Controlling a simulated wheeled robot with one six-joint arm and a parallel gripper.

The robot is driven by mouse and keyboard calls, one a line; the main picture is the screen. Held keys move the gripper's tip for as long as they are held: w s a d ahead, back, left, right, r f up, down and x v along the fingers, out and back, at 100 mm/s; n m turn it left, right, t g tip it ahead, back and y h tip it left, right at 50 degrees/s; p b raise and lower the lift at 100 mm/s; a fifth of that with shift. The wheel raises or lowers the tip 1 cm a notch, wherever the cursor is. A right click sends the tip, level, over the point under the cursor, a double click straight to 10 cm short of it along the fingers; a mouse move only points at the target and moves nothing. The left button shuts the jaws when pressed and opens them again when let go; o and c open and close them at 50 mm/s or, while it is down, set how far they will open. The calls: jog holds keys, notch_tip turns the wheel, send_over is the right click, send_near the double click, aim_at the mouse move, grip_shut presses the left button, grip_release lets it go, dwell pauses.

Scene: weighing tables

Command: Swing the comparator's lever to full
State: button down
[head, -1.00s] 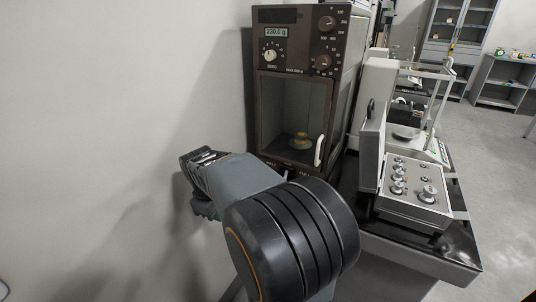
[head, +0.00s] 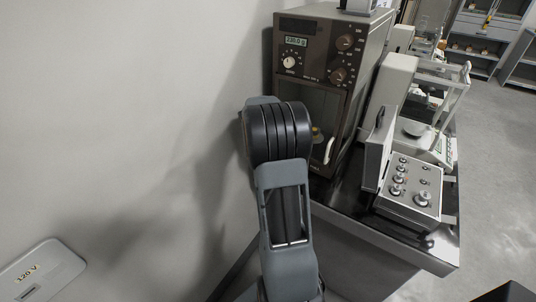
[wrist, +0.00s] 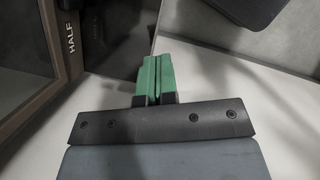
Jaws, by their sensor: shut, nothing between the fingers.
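The comparator (head: 312,72) is a tall brown cabinet with a small lit display, knobs and a glass door with a white handle (head: 329,150). A brass-coloured weight (head: 317,135) shows inside, partly behind my arm. In the wrist view, the brown frame (wrist: 45,83) with the word HALF is at the left. My gripper (wrist: 158,62) has green fingers pressed together with nothing between them, to the right of that frame. I cannot make out the lever in either view. In the head view, my arm covers the gripper and part of the cabinet's lower front.
An open grey case of weights (head: 408,190) stands on the dark bench to the right. A white balance (head: 440,150) stands behind it. A wall panel marked 120 V (head: 40,272) is at lower left. Pale wall fills the left side.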

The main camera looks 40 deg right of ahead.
jog(key=shift+s+d+f, duration=0.55)
jog(key=shift+s+f, duration=0.15)
jog(key=shift+f, duration=0.05)
jog(key=shift+s+d+f, duration=0.5)
jog(key=shift+s+f, duration=0.2)
jog(key=shift+f, duration=0.1)
jog(key=shift+s+d+f, duration=0.55)
jog(key=shift+s+f, duration=0.15)
jog(key=shift+f, duration=0.05)
